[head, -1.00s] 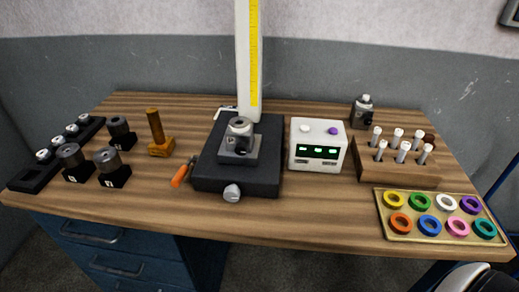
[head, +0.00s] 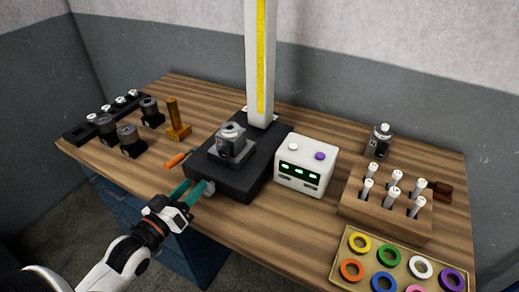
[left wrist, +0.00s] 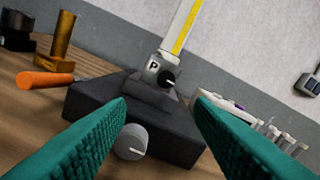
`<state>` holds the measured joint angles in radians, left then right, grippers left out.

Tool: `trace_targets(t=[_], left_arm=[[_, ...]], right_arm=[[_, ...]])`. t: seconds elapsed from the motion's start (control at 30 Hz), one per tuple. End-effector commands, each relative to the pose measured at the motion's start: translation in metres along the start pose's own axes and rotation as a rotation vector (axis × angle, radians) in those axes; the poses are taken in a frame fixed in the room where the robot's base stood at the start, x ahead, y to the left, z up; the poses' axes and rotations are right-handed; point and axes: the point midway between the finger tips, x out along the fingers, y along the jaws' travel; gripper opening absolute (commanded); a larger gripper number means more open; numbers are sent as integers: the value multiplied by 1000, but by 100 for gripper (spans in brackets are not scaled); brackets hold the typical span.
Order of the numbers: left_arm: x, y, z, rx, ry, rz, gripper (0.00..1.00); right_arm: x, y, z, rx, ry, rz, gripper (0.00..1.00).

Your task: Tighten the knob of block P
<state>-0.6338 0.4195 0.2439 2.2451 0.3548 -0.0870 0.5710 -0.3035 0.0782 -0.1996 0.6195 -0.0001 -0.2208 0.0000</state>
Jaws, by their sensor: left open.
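Block P (head: 232,146) is a small grey block seated on the dark base (head: 225,175) below the tall scaled column. In the left wrist view block P (left wrist: 152,68) shows its letter P and a black knob (left wrist: 168,79) with a white mark. A larger grey knob (left wrist: 130,142) sticks out of the base's front and shows between the fingers. My left gripper (head: 191,190) is open with teal fingers, at the front of the base beside this grey knob (head: 209,187). The fingers appear empty, and contact with the grey knob cannot be told. My right gripper is out of view.
An orange-handled tool (head: 177,159) lies left of the base. A white box with green displays (head: 306,163) stands right of it. A peg rack (head: 385,217) and a ring tray (head: 345,256) are farther right. Several dark blocks stand at left.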

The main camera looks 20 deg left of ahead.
Motion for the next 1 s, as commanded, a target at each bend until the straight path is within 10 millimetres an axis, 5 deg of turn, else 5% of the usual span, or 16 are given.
trace_targets(t=[0.23,0.57,0.8,1.0], left_arm=[[16,-7,9,-5,-14,-14,48],[77,-8,10,-4,-13,-13,48],[110,-7,8,-3,-11,-13,48],[119,-7,7,-3,-10,-12,48]], right_arm=[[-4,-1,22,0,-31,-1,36],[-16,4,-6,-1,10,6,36],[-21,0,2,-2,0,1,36],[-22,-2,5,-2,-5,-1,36]])
